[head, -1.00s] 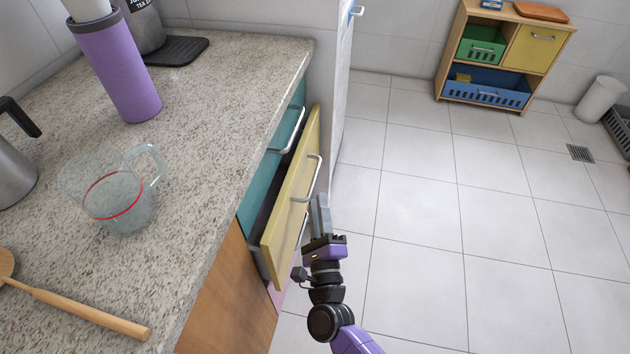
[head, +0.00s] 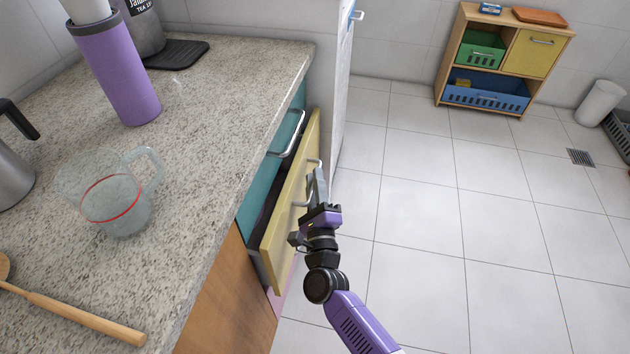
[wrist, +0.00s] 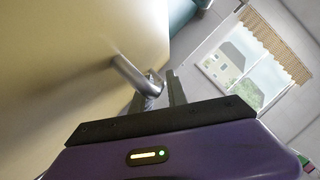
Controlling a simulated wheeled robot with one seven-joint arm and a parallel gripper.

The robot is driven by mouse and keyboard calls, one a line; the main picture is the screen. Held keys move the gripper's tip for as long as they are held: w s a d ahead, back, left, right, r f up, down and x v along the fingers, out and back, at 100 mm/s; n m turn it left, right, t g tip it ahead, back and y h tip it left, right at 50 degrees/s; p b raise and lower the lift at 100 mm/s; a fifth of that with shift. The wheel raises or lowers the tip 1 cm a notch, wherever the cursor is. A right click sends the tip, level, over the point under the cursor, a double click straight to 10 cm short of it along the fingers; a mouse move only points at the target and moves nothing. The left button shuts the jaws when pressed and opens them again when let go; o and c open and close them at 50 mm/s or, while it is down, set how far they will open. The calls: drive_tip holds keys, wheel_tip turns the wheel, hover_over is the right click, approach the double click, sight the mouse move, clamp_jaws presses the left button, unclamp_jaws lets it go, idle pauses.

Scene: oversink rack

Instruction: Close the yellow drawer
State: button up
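The yellow drawer (head: 290,205) under the counter stands partly pulled out. A dark gap shows between its front and the cabinet. Its silver bar handle (head: 313,163) faces right. My gripper (head: 320,182) is at the handle, in front of the drawer face, and hides part of the bar. In the wrist view the yellow face (wrist: 60,60) fills the left side, and the handle (wrist: 128,72) runs to the fingers (wrist: 158,90). I cannot tell whether the fingers are around the bar or only beside it, nor whether they touch it.
A teal drawer (head: 290,130) with a silver handle sits above the yellow one. The granite counter (head: 220,130) holds a glass measuring cup (head: 115,200), a purple bottle (head: 118,70) and a wooden spoon (head: 80,318). A white panel stands just beyond the drawer. Open tiled floor (head: 440,230) lies right.

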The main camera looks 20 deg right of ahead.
sight(297, 191)
clamp_jaws()
idle(1.2)
drive_tip(key=shift+w+a+b, duration=0.25)
drive_tip(key=shift+w+a, duration=0.4)
drive_tip(key=shift+a, duration=0.3)
drive_tip(key=shift+w+a+b, duration=0.25)
drive_tip(key=shift+w+a, duration=0.4)
drive_tip(key=shift+a, duration=0.3)
drive_tip(key=shift+o, duration=0.7)
unclamp_jaws()
drive_tip(key=shift+f, duration=0.1)
drive_tip(key=shift+p+v, duration=0.45)
drive_tip(key=shift+v, duration=3.45)
